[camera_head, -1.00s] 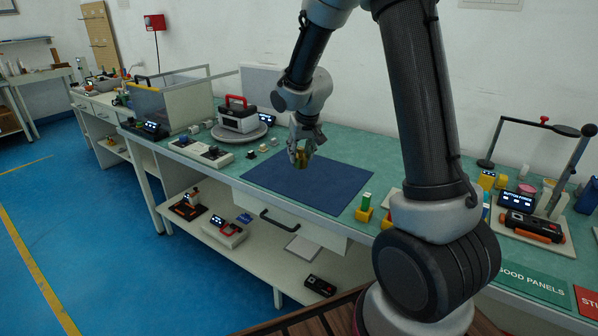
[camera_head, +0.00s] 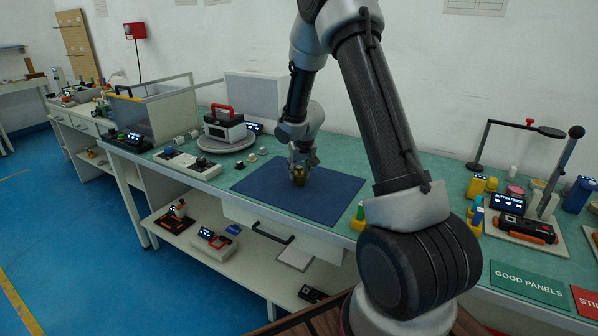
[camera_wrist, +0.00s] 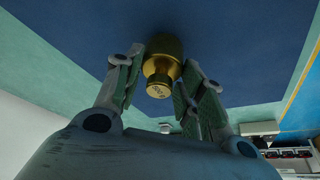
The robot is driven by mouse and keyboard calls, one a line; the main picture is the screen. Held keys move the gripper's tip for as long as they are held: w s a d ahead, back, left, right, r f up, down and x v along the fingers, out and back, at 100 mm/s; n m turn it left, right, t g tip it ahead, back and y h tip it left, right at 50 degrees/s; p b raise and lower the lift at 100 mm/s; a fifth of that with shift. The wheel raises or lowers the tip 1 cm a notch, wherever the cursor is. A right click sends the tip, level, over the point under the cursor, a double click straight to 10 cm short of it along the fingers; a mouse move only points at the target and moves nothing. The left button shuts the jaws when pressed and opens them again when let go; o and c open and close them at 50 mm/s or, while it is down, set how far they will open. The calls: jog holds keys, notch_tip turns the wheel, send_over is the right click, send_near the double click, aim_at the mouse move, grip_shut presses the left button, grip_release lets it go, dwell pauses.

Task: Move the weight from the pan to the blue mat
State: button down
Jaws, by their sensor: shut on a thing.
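The brass weight (camera_head: 299,175) is between the fingers of my gripper (camera_head: 303,165), over the blue mat (camera_head: 330,197) on the green bench. In the wrist view the gold weight (camera_wrist: 162,68) sits between the two fingers of my gripper (camera_wrist: 158,75), with the dark blue mat (camera_wrist: 225,35) behind it. My gripper is shut on the weight. The weight is at or just above the mat; I cannot tell whether it touches.
A round grey platform (camera_head: 226,143) bears a case with a red handle (camera_head: 223,122) left of the mat. Switch boxes (camera_head: 187,164) and small blocks lie nearby. A yellow block (camera_head: 358,217) stands at the mat's right edge. The rest of the mat is clear.

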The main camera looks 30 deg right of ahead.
jog(key=shift+f, duration=0.15)
jog(key=c, duration=0.9)
grip_release()
jog(key=s+f+v, duration=0.1)
jog(key=s+v, duration=0.2)
jog(key=v, duration=1.9)
jog(key=s+r, duration=0.2)
jog(key=s, duration=0.7)
jog(key=s+a+r+n, duration=0.1)
jog(key=s+r, duration=0.1)
jog(key=s, duration=0.7)
jog(key=s+a+r+n+y, duration=0.1)
jog(key=s+r, duration=0.1)
jog(key=s, duration=0.7)
jog(key=shift+s+a+r, duration=0.25)
jog(key=shift+s, duration=0.15)
